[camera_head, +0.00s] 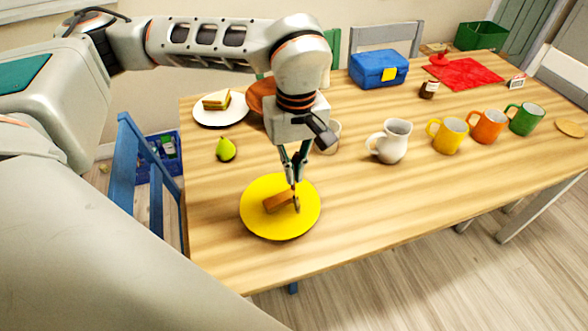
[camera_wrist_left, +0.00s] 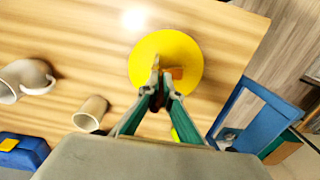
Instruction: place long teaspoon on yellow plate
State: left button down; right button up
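The yellow plate (camera_head: 262,226) lies on the wooden table near its front left edge; it also shows in the left wrist view (camera_wrist_left: 172,42). A brown block-like piece (camera_head: 276,202) lies on the plate. My left gripper (camera_head: 293,182) points down over the plate, its fingers close together. A thin grey thing, seemingly the long teaspoon (camera_head: 297,202), sticks down from the fingertips beside the brown piece. In the left wrist view the teaspoon (camera_wrist_left: 155,64) shows at the fingertips, over the plate. I cannot tell whether its lower end touches the plate. My right gripper is not in view.
A green pear (camera_head: 226,149) and a white plate with a sandwich (camera_head: 216,100) lie behind the yellow plate. A white jug (camera_head: 391,141) and yellow, orange and green mugs stand to the right. A blue chair (camera_head: 143,175) stands at the left edge. The front middle table is clear.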

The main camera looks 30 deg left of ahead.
pick_arm(q)
jog(key=shift+f, duration=0.1)
jog(key=c, duration=2.6)
grip_release()
jog(key=shift+f, duration=0.1)
jog(key=o, duration=0.3)
notch_tip(320, 180, up, 12)
jog(key=shift+w+r+p, duration=0.15)
jog(key=shift+r+p, duration=0.05)
jog(key=shift+p, duration=0.45)
